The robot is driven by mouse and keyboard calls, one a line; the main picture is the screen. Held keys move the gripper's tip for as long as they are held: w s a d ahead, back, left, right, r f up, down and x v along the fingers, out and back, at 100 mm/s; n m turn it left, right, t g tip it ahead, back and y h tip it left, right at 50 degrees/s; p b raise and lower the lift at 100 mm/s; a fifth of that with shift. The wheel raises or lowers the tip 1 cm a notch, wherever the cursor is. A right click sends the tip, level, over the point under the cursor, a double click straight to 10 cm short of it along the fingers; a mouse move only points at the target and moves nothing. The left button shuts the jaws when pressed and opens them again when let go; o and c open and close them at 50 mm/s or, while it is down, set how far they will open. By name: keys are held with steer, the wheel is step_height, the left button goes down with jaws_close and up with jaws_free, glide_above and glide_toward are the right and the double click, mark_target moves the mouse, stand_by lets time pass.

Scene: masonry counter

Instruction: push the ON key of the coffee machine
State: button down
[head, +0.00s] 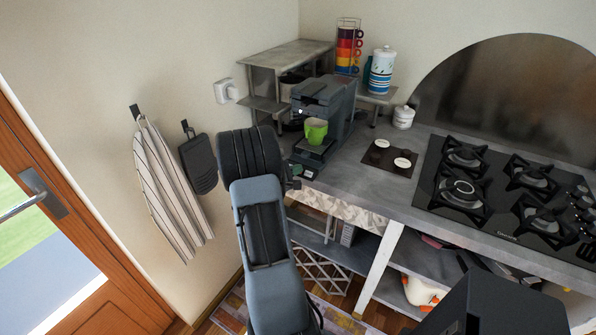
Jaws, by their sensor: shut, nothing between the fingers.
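The dark grey coffee machine (335,98) stands on the counter in the corner, in the head view. A lime-green cup (316,131) stands on its drip tray, below the spout. A tiny white mark shows on its front, but the ON key is too small to tell. My arm reaches up from the bottom, left of the machine. My gripper (296,178) shows small and partly hidden by my wrist, at the counter's front edge, just below and left of the machine's base. It is shut and empty. I cannot tell whether it touches anything.
A small grey shelf (290,53) stands behind the machine, with a rack of coloured cups (348,46) and a striped jar (382,70) nearby. A dark mat (378,161) and gas hob (505,190) lie right. A towel (165,185) hangs on the left wall.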

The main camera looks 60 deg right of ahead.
steer(key=shift+a+r, duration=0.35)
steer(key=shift+r, duration=0.05)
steer(key=a+r, duration=0.2)
steer(key=a+r+p, duration=0.1)
steer(key=r, duration=0.1)
steer(key=shift+a+r, duration=0.3)
steer(key=shift+a, duration=0.1)
stand_by(0.7)
